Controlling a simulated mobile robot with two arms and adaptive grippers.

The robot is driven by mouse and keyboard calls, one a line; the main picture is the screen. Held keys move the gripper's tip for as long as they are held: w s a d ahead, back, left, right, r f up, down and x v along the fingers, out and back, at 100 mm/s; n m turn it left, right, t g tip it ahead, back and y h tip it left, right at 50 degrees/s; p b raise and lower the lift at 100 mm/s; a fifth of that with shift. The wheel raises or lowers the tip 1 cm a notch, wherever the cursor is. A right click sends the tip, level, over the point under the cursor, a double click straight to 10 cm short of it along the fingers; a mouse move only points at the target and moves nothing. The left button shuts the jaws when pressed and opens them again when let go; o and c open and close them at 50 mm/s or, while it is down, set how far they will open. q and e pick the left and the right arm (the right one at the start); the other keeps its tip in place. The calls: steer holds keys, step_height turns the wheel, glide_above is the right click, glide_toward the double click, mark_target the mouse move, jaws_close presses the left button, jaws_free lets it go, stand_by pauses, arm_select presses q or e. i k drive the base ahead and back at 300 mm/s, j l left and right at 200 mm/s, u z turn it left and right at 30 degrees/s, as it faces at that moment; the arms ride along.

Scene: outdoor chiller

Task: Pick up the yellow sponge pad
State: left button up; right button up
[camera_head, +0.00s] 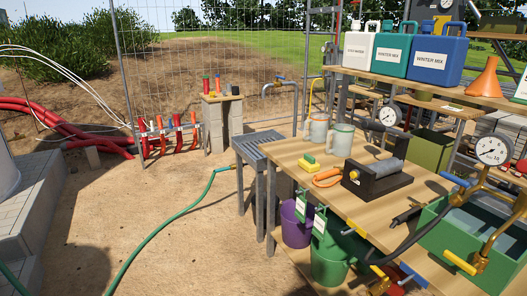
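The yellow sponge pad (305,168) lies on the wooden workbench (375,205), near its left end. A small green block or layer shows on top of it; I cannot tell whether this is part of the pad. The pad sits to the left of an orange coil or tool (326,180) and in front of two grey-green mugs, the left mug (316,130) and the right mug (342,140). Neither of my grippers shows in the head view.
A black block with a grey cylinder (378,178) stands right of the pad. A green crate (500,262), gauge (493,150) and brass valves occupy the bench's right side. A purple bucket (296,228) and green bucket (330,255) sit below. Sandy ground at left is mostly clear, crossed by a green hose (160,228).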

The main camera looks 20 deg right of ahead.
mark_target(308, 163)
steer(key=i+z, duration=0.1)
steer(key=i, duration=0.55)
steer(key=i+j+z, duration=0.15)
steer(key=i, duration=0.5)
steer(key=i+j+z, duration=0.15)
steer(key=i+z, duration=0.3)
steer(key=i+j+z, duration=0.2)
steer(key=z, duration=0.3)
steer(key=i+j+z, duration=0.55)
steer(key=j+z, duration=0.4)
steer(key=i+j+z, duration=0.15)
steer(key=j+z, duration=0.8)
